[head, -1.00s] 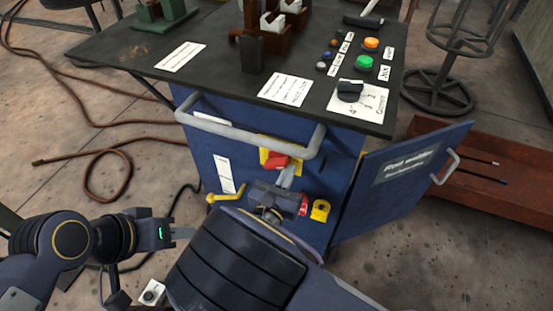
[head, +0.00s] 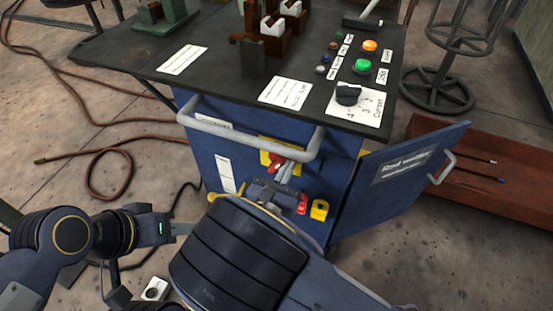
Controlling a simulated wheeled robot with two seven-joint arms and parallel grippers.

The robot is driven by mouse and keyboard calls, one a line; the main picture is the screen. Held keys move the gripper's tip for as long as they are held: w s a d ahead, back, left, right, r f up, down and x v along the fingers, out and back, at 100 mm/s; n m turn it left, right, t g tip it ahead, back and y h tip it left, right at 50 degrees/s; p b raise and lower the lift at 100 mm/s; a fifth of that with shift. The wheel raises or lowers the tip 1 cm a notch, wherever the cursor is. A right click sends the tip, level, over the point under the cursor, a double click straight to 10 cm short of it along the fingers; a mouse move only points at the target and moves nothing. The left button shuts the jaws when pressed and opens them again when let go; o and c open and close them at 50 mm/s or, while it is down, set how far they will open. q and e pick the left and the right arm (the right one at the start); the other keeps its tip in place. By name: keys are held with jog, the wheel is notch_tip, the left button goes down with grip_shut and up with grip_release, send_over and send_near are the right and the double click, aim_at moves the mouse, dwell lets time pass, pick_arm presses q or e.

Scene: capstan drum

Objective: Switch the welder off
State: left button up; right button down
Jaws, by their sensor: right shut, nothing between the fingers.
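The welder is a blue cabinet (head: 345,150) with a dark top. On its front, below the grey handle bar, a red switch handle (head: 277,160) sits on a yellow plate (head: 265,157). My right gripper (head: 287,168) is shut and empty, with its fingertips at the red handle and partly covering it. I cannot tell whether they touch. My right arm hides the lower front of the cabinet. My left gripper (head: 184,228) is low at the left, away from the cabinet; its finger opening is not clear.
A grey handle bar (head: 250,143) juts out above the switch. A blue door (head: 400,175) stands open at the right. A yellow padlock (head: 319,209) and a red item (head: 302,205) are beside my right gripper. Green and orange buttons (head: 366,56) and a black knob (head: 348,94) are on top.

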jog(key=shift+s+a, duration=0.1)
dwell(0.5)
jog(key=p+v, duration=0.1)
jog(key=v, duration=0.6)
jog(key=shift+s, duration=0.4)
jog(key=shift+r, duration=0.1)
